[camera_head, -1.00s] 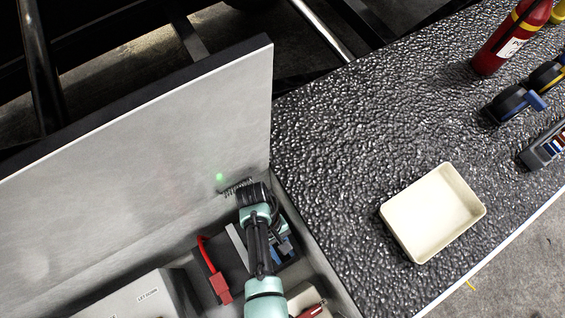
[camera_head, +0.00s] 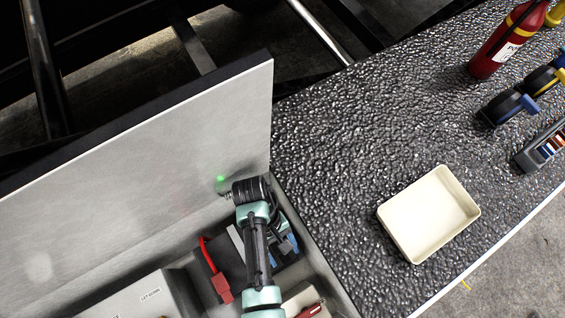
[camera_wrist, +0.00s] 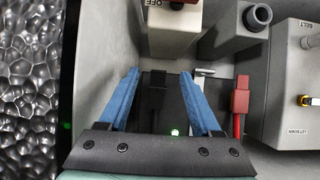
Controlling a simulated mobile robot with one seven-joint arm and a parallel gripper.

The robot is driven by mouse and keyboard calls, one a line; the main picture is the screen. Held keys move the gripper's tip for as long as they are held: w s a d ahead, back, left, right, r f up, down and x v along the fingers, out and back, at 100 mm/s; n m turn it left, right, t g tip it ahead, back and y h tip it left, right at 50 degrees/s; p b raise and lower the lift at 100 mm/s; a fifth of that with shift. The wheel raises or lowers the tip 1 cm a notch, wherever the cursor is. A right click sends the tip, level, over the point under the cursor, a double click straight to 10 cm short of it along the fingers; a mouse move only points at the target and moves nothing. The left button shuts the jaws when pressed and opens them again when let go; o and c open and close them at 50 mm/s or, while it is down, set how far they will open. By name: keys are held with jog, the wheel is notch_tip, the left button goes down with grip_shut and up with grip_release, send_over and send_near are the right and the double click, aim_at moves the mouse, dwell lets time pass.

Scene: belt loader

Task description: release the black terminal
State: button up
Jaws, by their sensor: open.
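My gripper (camera_wrist: 160,75) is open, its two blue fingers spread apart. The black terminal (camera_wrist: 157,92) stands between the fingers in the wrist view, with visible gaps on both sides. It lies over a dark block, whose edges are partly hidden by my gripper. In the head view my gripper (camera_head: 286,243) is low inside the grey box, and my arm hides the black terminal. A red terminal (camera_wrist: 240,96) lies to the right in the wrist view; in the head view it hangs on a red lead (camera_head: 207,255).
A control box with a label (camera_wrist: 297,131) and a pale switch box marked OFF (camera_wrist: 172,30) stand close by. The box's raised lid (camera_head: 130,150) rises behind my arm. A cream tray (camera_head: 388,222) sits on the textured deck, with a fire extinguisher (camera_head: 489,62) farther back.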

jog(key=shift+r, duration=1.85)
